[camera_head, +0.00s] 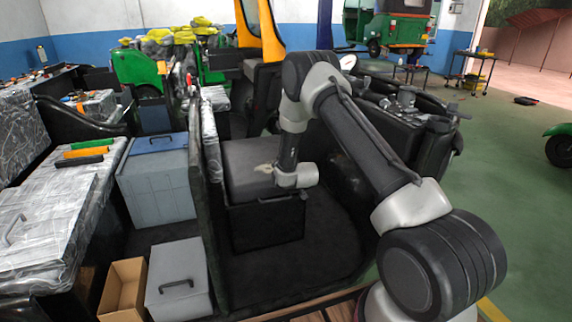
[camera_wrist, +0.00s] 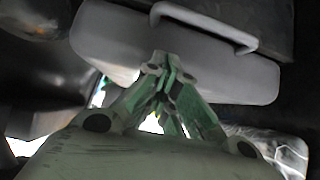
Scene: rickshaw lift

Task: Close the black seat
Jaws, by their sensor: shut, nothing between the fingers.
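The black seat (camera_head: 245,163) is a dark padded cushion on top of a black box (camera_head: 268,226) with a handle on its front. In the head view it lies about level, and I cannot tell whether a gap is left under it. The end of my arm is over the seat's right side. My gripper (camera_wrist: 161,66) has its fingers together and empty. In the wrist view its tips overlap the edge of a grey slab (camera_wrist: 195,58), likely the seat, with a handle (camera_wrist: 205,22) beside it. Whether they touch cannot be told.
A dark partition (camera_head: 205,195) stands left of the seat. Beyond it are a blue-grey cooler (camera_head: 158,185), a grey box (camera_head: 178,278) and an open cardboard box (camera_head: 124,288). Black vehicle parts (camera_head: 400,125) lie to the right. The green floor (camera_head: 515,190) is mostly clear on the right.

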